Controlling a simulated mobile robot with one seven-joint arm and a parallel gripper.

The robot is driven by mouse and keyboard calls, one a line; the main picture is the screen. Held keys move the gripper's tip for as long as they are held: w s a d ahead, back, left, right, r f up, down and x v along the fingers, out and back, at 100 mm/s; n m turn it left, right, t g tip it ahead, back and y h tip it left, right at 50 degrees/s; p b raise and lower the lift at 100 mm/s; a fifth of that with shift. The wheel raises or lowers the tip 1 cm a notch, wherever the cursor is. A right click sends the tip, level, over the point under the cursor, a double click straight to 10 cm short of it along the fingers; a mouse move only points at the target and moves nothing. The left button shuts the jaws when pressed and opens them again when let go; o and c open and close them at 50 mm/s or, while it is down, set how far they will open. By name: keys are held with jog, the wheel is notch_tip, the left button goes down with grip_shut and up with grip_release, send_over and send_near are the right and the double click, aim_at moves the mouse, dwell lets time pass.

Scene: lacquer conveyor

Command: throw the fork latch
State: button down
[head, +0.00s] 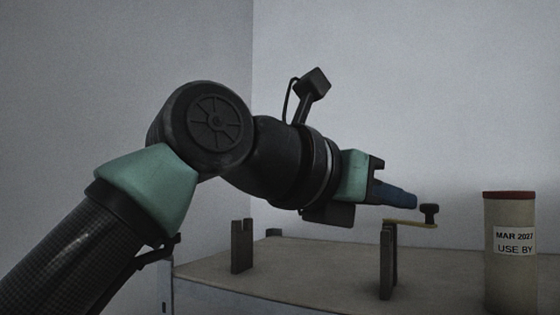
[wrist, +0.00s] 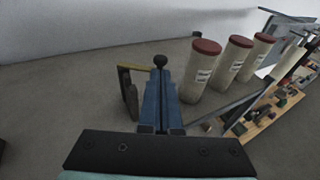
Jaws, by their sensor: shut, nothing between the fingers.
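The latch has a dark upright post (head: 387,265) on the table, with a thin brass arm (head: 408,223) reaching right from its top to a black knob (head: 429,210). A separate dark forked post (head: 242,246) with a notched top stands to the left. My gripper (head: 414,200), with blue fingers, is shut and empty, its tips just left of the knob and above the brass arm. In the wrist view the knob (wrist: 160,61) shows just beyond my fingertips, and the brass arm (wrist: 136,67) lies left of it. I cannot tell whether the fingers touch the knob.
A cream canister (head: 510,260) with a red lid and a date label stands right of the latch. The wrist view shows several such canisters (wrist: 201,72) in a row, then a shelf (wrist: 262,118) with small parts. The table (head: 320,262) between the two posts is clear.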

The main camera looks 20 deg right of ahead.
aim_at(434, 209)
jog(key=shift+p+x, duration=0.9)
jog(key=shift+x, duration=1)
jog(key=shift+s+d+f+n+t+b, duration=0.15)
jog(key=shift+f+n+t+b, duration=0.2)
jog(key=shift+b, duration=0.6)
jog(key=shift+s+d+n+t+y+b, duration=0.15)
jog(key=shift+d+n+t+y+b, duration=0.25)
jog(key=shift+t+b, duration=0.6)
jog(key=shift+s+d+r+b, duration=0.15)
jog(key=shift+d+b, duration=0.25)
jog(key=shift+b, duration=0.25)
jog(key=shift+d+r+g, duration=0.25)
jog(key=shift+d, duration=0.4)
